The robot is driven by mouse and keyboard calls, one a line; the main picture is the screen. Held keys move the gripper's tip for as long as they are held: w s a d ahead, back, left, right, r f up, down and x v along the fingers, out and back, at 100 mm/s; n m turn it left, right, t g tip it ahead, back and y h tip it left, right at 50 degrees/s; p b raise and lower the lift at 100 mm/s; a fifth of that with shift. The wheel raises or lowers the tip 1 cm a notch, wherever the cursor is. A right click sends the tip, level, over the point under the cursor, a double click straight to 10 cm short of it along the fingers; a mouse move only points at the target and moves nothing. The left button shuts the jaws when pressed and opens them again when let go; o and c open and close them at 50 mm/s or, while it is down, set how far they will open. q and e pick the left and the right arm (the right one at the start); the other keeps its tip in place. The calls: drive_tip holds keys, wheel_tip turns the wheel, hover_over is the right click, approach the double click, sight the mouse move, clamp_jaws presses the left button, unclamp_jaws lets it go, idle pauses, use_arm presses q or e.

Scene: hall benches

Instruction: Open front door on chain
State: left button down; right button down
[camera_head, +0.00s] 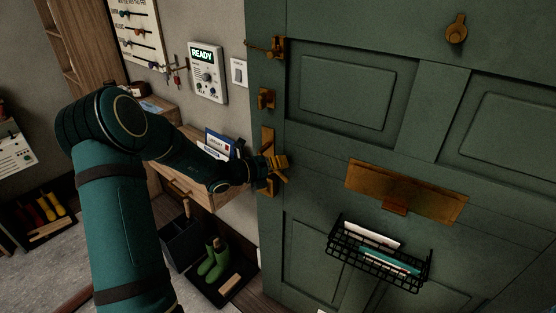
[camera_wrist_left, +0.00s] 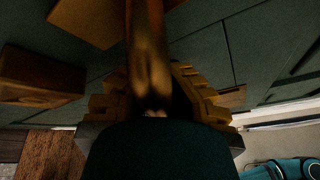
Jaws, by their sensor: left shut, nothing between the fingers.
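The green front door (camera_head: 345,150) fills the right side of the head view and looks closed. A brass chain fitting (camera_head: 268,47) is on its upper left edge. A smaller brass latch (camera_head: 266,98) is below it. A tall brass handle plate (camera_head: 267,138) is lower still. My left gripper (camera_head: 278,167) is at the handle's height, shut and empty, and covers part of the handle. In the left wrist view a brass bar (camera_wrist_left: 148,50) runs close by the yellow fingers; whether they touch it is unclear. My right gripper is out of view.
A brass letter plate (camera_head: 405,190) and a wire basket (camera_head: 378,258) with letters are on the door. A wooden shelf (camera_head: 215,195) with envelopes and a READY panel (camera_head: 207,73) are on the wall at left. Green boots (camera_head: 214,260) stand in a tray below.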

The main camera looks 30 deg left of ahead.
use_arm(q)
drive_tip(key=shift+w+f, duration=0.2)
drive_tip(key=shift+f, duration=0.05)
drive_tip(key=c, duration=1.7)
unclamp_jaws()
drive_tip(key=o, duration=0.7)
drive_tip(key=shift+o, duration=0.2)
drive_tip(key=shift+s, duration=0.1)
drive_tip(key=f+p+v, duration=0.1)
drive_tip(key=p+v, duration=0.5)
drive_tip(key=v, duration=0.9)
drive_tip(key=shift+s+a+p, duration=0.25)
drive_tip(key=shift+a+p, duration=0.05)
drive_tip(key=shift+a, duration=0.1)
drive_tip(key=shift+r, duration=0.15)
